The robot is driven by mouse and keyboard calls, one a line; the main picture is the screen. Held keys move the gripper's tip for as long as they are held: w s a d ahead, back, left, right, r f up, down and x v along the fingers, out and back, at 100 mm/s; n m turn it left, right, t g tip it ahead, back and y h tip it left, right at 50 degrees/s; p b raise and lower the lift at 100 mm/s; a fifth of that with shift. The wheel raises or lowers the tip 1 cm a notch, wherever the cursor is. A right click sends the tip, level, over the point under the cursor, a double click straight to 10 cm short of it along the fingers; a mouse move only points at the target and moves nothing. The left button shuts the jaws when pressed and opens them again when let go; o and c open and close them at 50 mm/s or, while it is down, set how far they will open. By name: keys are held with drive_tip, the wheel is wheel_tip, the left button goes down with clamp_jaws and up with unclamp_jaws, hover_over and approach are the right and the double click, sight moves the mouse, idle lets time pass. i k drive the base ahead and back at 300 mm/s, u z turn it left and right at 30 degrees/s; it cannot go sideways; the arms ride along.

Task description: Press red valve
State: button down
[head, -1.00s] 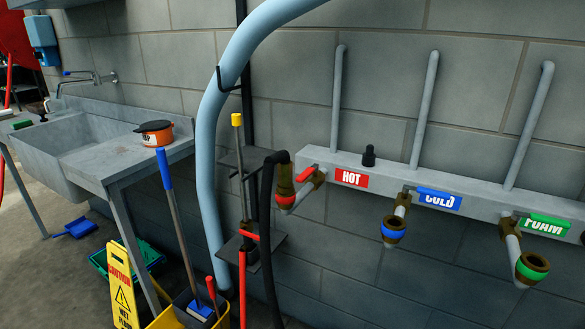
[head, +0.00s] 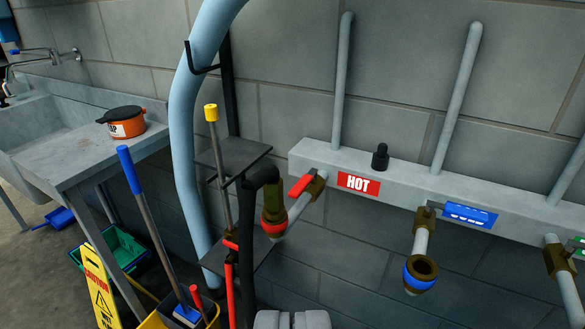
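The red valve handle (head: 300,186) is a small red lever on a brass valve body, at the left end of a grey wall-mounted manifold (head: 400,188). It lies just left of the red HOT label (head: 358,183). A brass fitting with a red ring (head: 274,222) hangs below it, with a black hose (head: 258,190) attached. At the bottom middle a pale grey rounded part (head: 293,320), apparently the top of my gripper, just enters the view below the valve. Its fingertips are not clearly shown.
A blue valve (head: 465,214) with an open brass outlet (head: 420,274) is to the right. A thick light-blue pipe (head: 187,150), a black shelf (head: 233,158) and mop handles stand left. A steel sink counter (head: 75,150) holds an orange pot (head: 123,121).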

sight(301, 185)
drive_tip(key=i, duration=0.2)
drive_tip(key=z, duration=0.05)
drive_tip(key=k, duration=1.35)
drive_tip(key=u, duration=0.4)
drive_tip(key=i, duration=1.7)
drive_tip(key=z, duration=0.6)
drive_tip(key=i, duration=0.45)
drive_tip(key=z, duration=0.3)
